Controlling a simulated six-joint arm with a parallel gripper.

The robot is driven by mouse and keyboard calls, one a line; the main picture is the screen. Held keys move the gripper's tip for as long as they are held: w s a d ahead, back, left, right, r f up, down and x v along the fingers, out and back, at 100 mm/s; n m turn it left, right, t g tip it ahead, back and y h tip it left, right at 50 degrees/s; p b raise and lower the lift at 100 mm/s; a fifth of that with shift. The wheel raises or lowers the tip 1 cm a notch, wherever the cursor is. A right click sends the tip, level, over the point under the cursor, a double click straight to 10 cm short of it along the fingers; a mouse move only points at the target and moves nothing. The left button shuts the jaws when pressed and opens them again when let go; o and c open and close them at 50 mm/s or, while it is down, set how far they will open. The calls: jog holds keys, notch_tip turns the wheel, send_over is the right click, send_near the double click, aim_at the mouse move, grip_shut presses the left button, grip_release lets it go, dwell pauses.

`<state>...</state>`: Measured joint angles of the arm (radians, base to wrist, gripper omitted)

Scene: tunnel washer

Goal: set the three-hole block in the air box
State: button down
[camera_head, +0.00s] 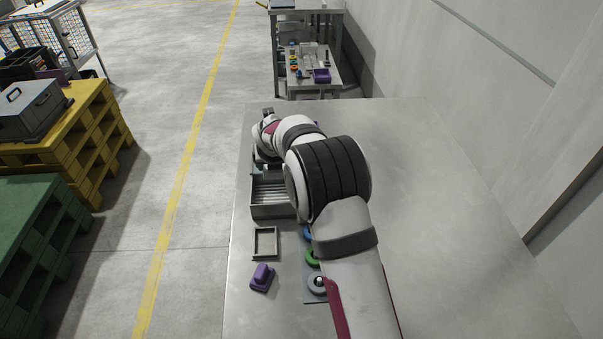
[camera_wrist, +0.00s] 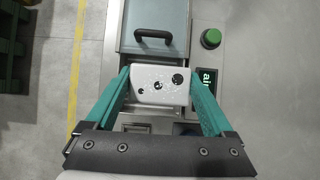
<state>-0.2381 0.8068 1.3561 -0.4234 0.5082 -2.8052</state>
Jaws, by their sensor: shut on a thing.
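In the wrist view, my gripper (camera_wrist: 159,80) has its two teal fingers shut on the sides of the white three-hole block (camera_wrist: 150,74). The block's face with three dark holes of different sizes looks toward the camera, and pale specks cover it. The air box (camera_wrist: 126,42) lies beyond the block, with a pale blue-grey panel, a black handle (camera_wrist: 153,35) and a dark "air" label at its right. The block overlaps the box in the picture; I cannot tell the height between them. In the head view my arm hides the block and most of the air box.
A green button (camera_wrist: 211,38) stands right of the air box. In the head view, a grey slatted tray (camera_head: 272,212), a small frame (camera_head: 265,257), a purple piece (camera_head: 262,278) and coloured rings (camera_head: 312,257) are on the table (camera_head: 430,220). Its right side is clear.

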jog(key=shift+w+a+f, duration=0.1)
jog(key=shift+w+a, duration=0.2)
jog(key=shift+a, duration=0.35)
jog(key=shift+a+f, duration=0.1)
jog(key=shift+f, duration=2.85)
jog(key=shift+f, duration=1.1)
jog(key=shift+f, duration=0.1)
jog(key=shift+f, duration=0.8)
jog(key=shift+f, duration=0.15)
